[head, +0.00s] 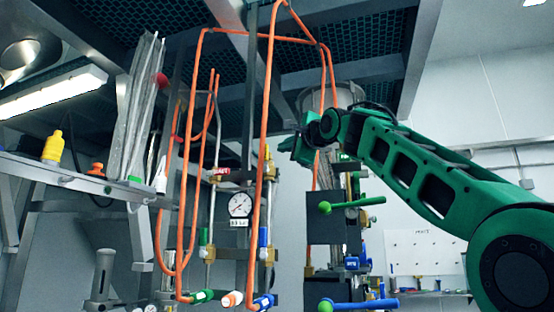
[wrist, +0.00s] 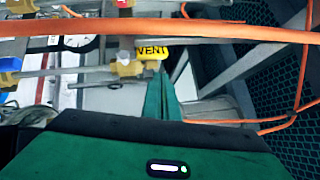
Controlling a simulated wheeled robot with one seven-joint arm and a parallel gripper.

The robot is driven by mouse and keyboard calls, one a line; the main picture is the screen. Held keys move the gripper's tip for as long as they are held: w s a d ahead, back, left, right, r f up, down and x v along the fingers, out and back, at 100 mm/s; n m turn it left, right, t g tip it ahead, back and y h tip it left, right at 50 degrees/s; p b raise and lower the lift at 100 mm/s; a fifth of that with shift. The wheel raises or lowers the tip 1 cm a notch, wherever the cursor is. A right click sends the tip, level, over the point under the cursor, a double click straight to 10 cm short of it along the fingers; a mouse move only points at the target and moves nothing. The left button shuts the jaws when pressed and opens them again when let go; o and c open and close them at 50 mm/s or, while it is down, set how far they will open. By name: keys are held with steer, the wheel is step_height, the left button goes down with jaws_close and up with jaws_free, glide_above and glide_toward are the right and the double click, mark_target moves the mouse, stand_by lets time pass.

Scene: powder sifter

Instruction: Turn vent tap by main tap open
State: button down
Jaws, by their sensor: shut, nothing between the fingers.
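The vent tap's yellow tag, lettered VENT (wrist: 151,53), shows in the wrist view beside a brass valve body (wrist: 127,68). My gripper (wrist: 158,98) is green, shut and empty, with its fingers just below the tag in that picture. I cannot tell whether they touch the tap. In the head view my gripper (head: 298,147) is raised to the right of the pipe panel. A red tag (head: 221,171) with blurred lettering sits on the panel's left pipe above the gauge. I cannot tell which handle is the main tap.
Orange hoses (head: 265,110) loop down in front of the panel, and one hose (wrist: 200,30) crosses the wrist view close to my gripper. A round gauge (head: 240,204) sits mid-panel. Dark boxes with green (head: 350,203) and blue (head: 365,304) handles stand below my arm.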

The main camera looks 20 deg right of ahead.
steer(key=s+d, duration=0.1)
steer(key=s, duration=0.9)
steer(key=shift+s+d, duration=0.2)
